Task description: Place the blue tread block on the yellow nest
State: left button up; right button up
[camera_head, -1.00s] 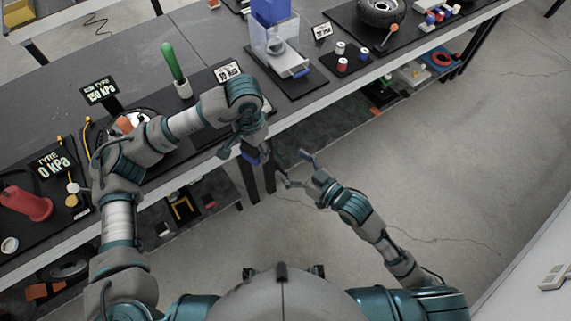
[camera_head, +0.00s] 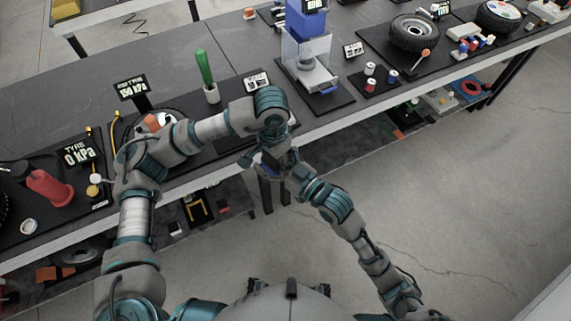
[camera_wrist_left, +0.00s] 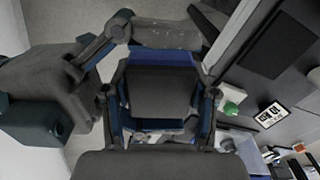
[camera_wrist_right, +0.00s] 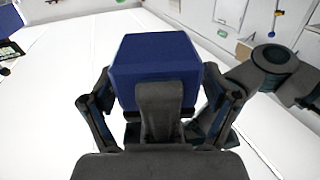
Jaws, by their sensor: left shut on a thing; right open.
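The blue tread block (camera_head: 270,160) is held off the front edge of the bench, mostly hidden by the grippers in the head view. My left gripper (camera_head: 262,155) is shut on it. In the left wrist view, a blue strip of the block (camera_wrist_left: 165,57) shows between the fingers behind a dark grey part. My right gripper (camera_head: 290,168) is open and close against the block from the right. In the right wrist view, the block (camera_wrist_right: 155,62) fills the space between the spread fingers. I cannot make out the yellow nest with certainty.
The bench (camera_head: 60,105) carries a green-handled tool (camera_head: 205,68), a clear-sided blue press (camera_head: 305,45), a wheel (camera_head: 415,32), a red cone (camera_head: 50,188) and several signs. Loose parts sit on a shelf below. The floor (camera_head: 450,190) to the right is clear.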

jog(key=shift+w+a, duration=0.3)
jog(key=shift+a, duration=0.1)
jog(key=c, duration=1.3)
pick_arm(q)
jog(key=o, duration=1.3)
jog(key=shift+d, duration=0.1)
jog(key=shift+c, duration=0.2)
jog(key=shift+o, duration=0.4)
jog(key=shift+s+d, duration=0.1)
jog(key=shift+r, duration=0.1)
